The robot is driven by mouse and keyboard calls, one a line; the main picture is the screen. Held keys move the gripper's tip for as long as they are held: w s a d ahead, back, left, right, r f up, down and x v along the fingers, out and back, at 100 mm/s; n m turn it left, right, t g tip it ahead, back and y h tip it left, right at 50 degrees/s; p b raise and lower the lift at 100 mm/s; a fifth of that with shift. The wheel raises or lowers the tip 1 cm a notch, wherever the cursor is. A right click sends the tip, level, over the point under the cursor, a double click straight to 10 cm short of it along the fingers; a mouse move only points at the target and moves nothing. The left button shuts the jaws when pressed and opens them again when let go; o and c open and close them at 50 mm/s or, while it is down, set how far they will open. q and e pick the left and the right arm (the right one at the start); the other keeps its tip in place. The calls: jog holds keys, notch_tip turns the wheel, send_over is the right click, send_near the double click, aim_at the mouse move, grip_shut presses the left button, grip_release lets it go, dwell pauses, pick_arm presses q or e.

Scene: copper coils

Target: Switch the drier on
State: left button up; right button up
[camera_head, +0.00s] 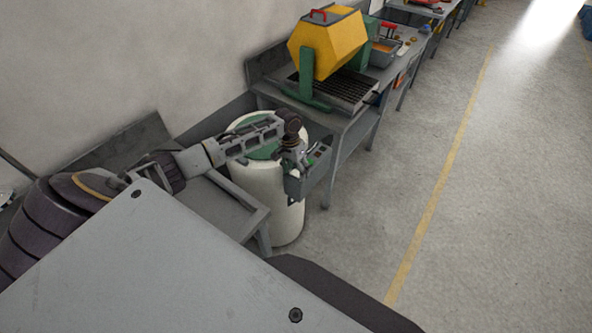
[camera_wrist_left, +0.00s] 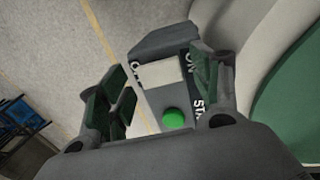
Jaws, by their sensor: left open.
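The drier (camera_head: 265,200) is a white upright drum with a green top, beside the grey benches in the head view. A grey control box (camera_head: 303,184) is on its right side. In the wrist view the control box (camera_wrist_left: 165,45) shows a round green button (camera_wrist_left: 173,118), a pale plate (camera_wrist_left: 158,74), and partly hidden white lettering. My left gripper (camera_head: 292,158) is over the control box. In the wrist view the left gripper (camera_wrist_left: 160,92) is open and empty, its fingers on either side of the panel. I cannot tell whether it touches the box. My right gripper is not in view.
A yellow tumbling barrel (camera_head: 333,43) on a green stand is on the bench behind. A low grey bench (camera_head: 225,205) is left of the drier, under my arm. Open floor (camera_head: 480,200) with a yellow line lies to the right.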

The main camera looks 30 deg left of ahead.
aim_at(292, 171)
pick_arm(q)
notch_tip(292, 171, up, 12)
jog(key=a, duration=0.1)
jog(key=shift+a, duration=0.4)
dwell(0.3)
jog(key=shift+f, duration=0.1)
dwell(0.4)
